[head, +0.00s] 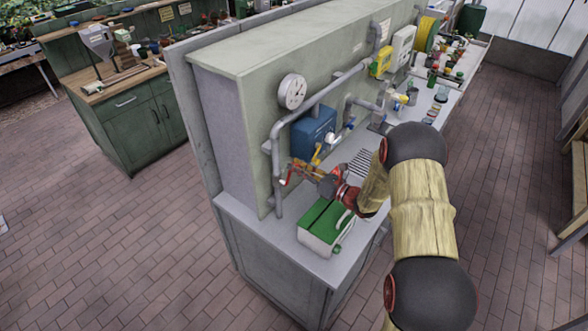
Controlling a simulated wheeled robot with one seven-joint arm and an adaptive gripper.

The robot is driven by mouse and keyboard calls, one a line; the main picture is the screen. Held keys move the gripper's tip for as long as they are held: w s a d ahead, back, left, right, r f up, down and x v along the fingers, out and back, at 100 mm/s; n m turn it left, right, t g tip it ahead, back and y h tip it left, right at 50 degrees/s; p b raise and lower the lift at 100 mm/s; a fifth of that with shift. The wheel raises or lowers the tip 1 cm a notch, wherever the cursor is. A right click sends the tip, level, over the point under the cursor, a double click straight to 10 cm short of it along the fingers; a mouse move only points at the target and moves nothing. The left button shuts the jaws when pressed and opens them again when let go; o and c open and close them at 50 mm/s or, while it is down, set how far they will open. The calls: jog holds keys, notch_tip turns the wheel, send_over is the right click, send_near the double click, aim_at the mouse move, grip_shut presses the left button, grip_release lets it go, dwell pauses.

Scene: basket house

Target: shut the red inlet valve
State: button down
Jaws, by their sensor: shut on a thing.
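The red inlet valve (284,182) is a small red handle low on the grey pipe, at the left end of the green-grey panel. Its lower part shows left of my gripper; much of the rest is hidden by the fingers. My gripper (292,170) reaches in from the right and is shut on the red handle. A yellow part (316,155) stands just above and right of my gripper. The exact angle of the handle is too small to tell.
A green-and-white box (325,224) sits on the counter below my gripper. A blue box (313,131) and a round gauge (292,91) are on the panel above. Pipes (277,165) run close by. Several small containers (440,85) crowd the far counter.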

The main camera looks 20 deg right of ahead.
jog(key=w+d+f+m+p, duration=0.1)
jog(key=d+f+m, duration=0.3)
jog(key=m, duration=0.9)
jog(key=shift+w+f, duration=0.9)
jog(key=shift+f, duration=0.9)
jog(key=c, duration=1.8)
grip_release()
jog(key=shift+o, duration=0.7)
jog(key=v, duration=1.2)
